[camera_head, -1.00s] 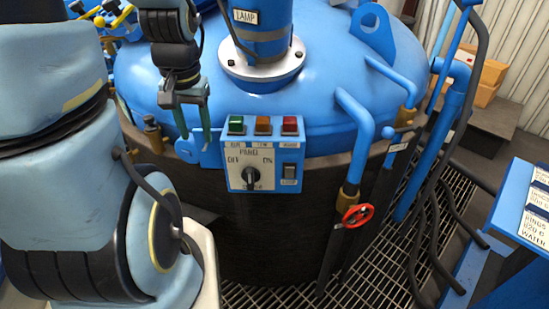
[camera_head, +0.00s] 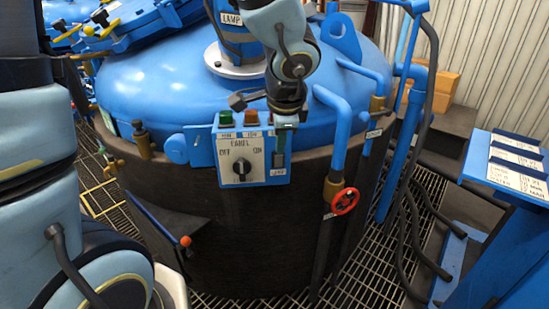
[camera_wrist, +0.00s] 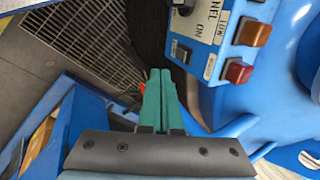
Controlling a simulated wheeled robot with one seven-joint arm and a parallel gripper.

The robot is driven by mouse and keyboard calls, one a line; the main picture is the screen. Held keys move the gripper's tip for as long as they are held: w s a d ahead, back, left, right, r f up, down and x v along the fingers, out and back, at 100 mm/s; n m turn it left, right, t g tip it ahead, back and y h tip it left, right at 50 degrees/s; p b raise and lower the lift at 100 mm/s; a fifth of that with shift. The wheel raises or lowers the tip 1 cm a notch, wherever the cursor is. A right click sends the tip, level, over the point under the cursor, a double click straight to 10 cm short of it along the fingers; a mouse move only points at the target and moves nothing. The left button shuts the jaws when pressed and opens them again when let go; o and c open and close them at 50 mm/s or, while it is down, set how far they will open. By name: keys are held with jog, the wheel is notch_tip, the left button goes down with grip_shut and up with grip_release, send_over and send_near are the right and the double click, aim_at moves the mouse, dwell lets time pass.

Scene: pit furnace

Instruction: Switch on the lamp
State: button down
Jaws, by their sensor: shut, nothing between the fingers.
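The blue control panel (camera_head: 230,178) is on the dark furnace wall, with a rotary knob (camera_head: 242,168) between OFF and ON. A small dark rocker switch with a LAMP label (camera_head: 279,172) below it is at the panel's lower right. The rocker switch also shows in the wrist view (camera_wrist: 181,52). The blue lamp housing (camera_head: 232,35) rises from the lid.
Green (camera_head: 225,118) and amber (camera_head: 251,118) buttons top the panel; the red button (camera_wrist: 238,72) is beside my fingers in the wrist view. Blue pipes and a red valve wheel (camera_head: 345,201) stand right of the panel. A blue sign stand (camera_head: 480,165) is at far right.

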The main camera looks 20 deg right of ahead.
aim_at(276, 157)
jog(key=w+f, duration=0.2)
jog(key=w+d+f, duration=0.1)
jog(key=w+f, duration=0.1)
jog(key=f, duration=0.1)
jog(key=w+f+b, duration=0.1)
jog(key=w+f, duration=0.1)
jog(key=f, duration=0.1)
jog(key=shift+w+d+f, duration=0.15)
jog(key=shift+w+d, duration=0.2)
jog(key=shift+w, duration=0.05)
jog(key=shift+w+d+f, duration=0.1)
jog(key=shift+w+d, duration=0.1)
jog(key=shift+w, duration=0.45)
jog(key=shift+p, duration=0.35)
jog(key=p, duration=0.1)
jog(key=r+p, duration=0.1)
jog(key=p, duration=0.1)
jog(key=shift+w+d+g+p, duration=0.1)
jog(key=shift+w+g+p, duration=0.2)
jog(key=shift+f, duration=0.35)
jog(key=shift+w, duration=0.1)
